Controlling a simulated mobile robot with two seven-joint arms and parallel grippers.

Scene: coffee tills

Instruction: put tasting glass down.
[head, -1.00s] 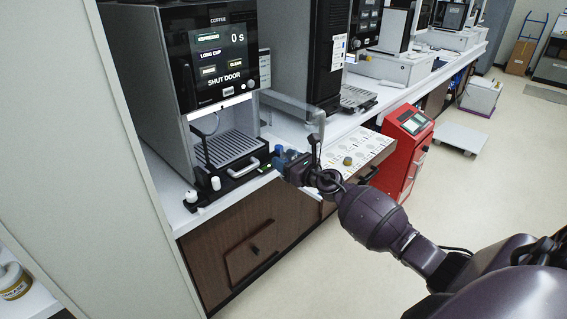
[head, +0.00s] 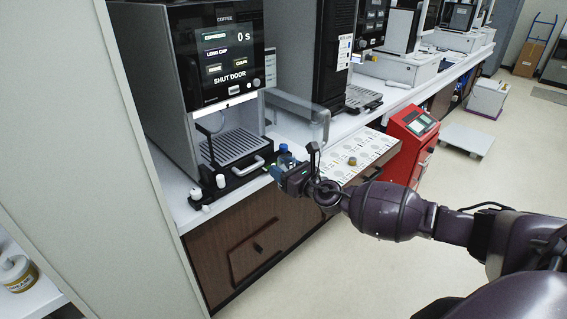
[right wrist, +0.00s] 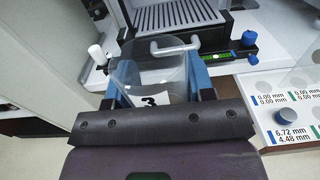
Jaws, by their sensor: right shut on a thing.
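The tasting glass (right wrist: 148,78) is a clear, see-through vessel in the right wrist view. My right gripper (head: 284,166) is shut on it, with a blue finger on either side; the fingers also show in the right wrist view (right wrist: 156,84). The glass is at the front of the coffee machine's tray, beside its grey handle (right wrist: 175,46). I cannot tell whether its base touches anything. In the head view the glass is too small and clear to make out well. My left gripper is not in view.
The coffee machine (head: 222,60) stands on the white counter, with a slatted drip tray (head: 232,146) and white knobs (head: 220,181). A white printed board (head: 378,147) with a small round piece (head: 352,161) lies to the right. A red cabinet (head: 412,135) stands beyond.

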